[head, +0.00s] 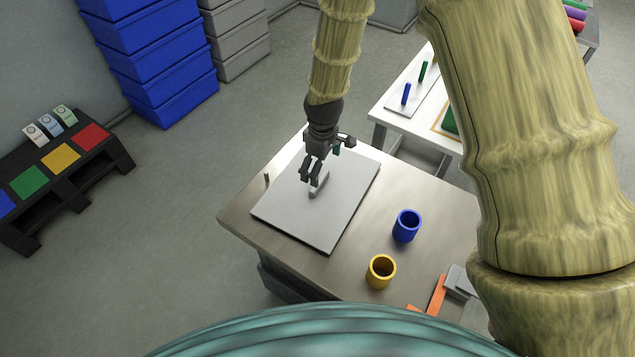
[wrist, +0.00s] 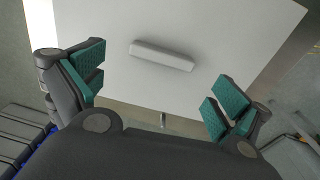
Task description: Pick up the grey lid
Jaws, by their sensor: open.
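The grey lid (head: 300,222) is a flat square plate lying on the metal-topped table, with a raised bar handle (head: 320,187) near its middle. In the wrist view the lid (wrist: 215,25) fills the upper middle, and its pale handle (wrist: 162,55) lies slightly slanted. My gripper (head: 311,177) is over the lid, close to the handle. In the wrist view my gripper (wrist: 158,88) has its teal-padded fingers spread wide, with nothing between them. The handle shows beyond the fingertips, apart from both. In the head view the gripper hides part of the lid and handle.
A blue cup (head: 407,226) and a yellow cup (head: 381,272) stand on the table (head: 445,215) right of the lid. A small peg (head: 266,177) stands beside the lid's left edge. Orange and grey pieces lie at the near right. A white table (head: 400,122) stands behind.

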